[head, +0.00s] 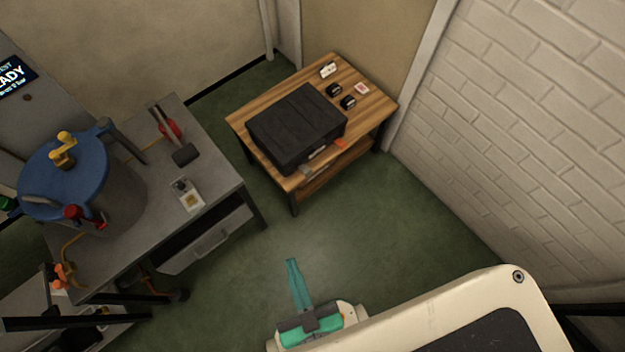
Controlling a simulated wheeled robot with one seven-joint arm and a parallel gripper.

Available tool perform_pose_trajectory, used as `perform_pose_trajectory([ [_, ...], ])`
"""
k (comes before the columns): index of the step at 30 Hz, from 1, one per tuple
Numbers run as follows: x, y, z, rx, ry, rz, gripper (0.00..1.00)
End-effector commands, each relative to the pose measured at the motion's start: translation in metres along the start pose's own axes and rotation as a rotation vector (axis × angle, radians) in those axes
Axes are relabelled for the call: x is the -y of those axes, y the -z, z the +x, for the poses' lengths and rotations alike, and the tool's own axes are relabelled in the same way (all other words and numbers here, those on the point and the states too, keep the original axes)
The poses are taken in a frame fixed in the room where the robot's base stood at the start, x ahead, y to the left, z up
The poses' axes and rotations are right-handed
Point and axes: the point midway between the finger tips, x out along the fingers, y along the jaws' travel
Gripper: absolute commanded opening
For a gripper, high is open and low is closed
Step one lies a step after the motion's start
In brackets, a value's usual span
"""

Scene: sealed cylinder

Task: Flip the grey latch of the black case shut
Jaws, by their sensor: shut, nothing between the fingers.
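The black case (292,118) sits with its lid down on a small wooden table (370,95) in the upper middle of the head view. A small light grey piece (318,153) shows low on its near right side and looks like the latch. It is too small to tell how it is set. My gripper (292,263), with teal fingers, is shut and empty. It is over the green floor, well short of the table and apart from the case.
Small black items (348,102) and white cards (328,69) lie behind the case. An orange item (340,143) is by its right corner. A grey workbench (220,170) with a blue-lidded cylinder (62,180) stands left. A white brick wall (530,110) bounds the right. Floor before the table is clear.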

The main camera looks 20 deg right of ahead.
Motion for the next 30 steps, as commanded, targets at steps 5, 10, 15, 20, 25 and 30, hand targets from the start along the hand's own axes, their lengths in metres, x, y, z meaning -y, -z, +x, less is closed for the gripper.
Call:
perform_pose_trajectory([
  [5,-0.023,-0.056,0.029,0.079,-0.077,0.212,0.00],
  [10,-0.054,-0.138,0.074,0.186,-0.201,0.575,0.00],
  [15,-0.083,-0.209,0.121,0.265,-0.330,0.966,0.00],
  [20,-0.109,-0.259,0.167,0.313,-0.445,1.347,0.00],
  [25,-0.135,-0.292,0.217,0.346,-0.546,1.761,0.00],
  [30,-0.163,-0.300,0.267,0.372,-0.616,2.178,0.00],
])
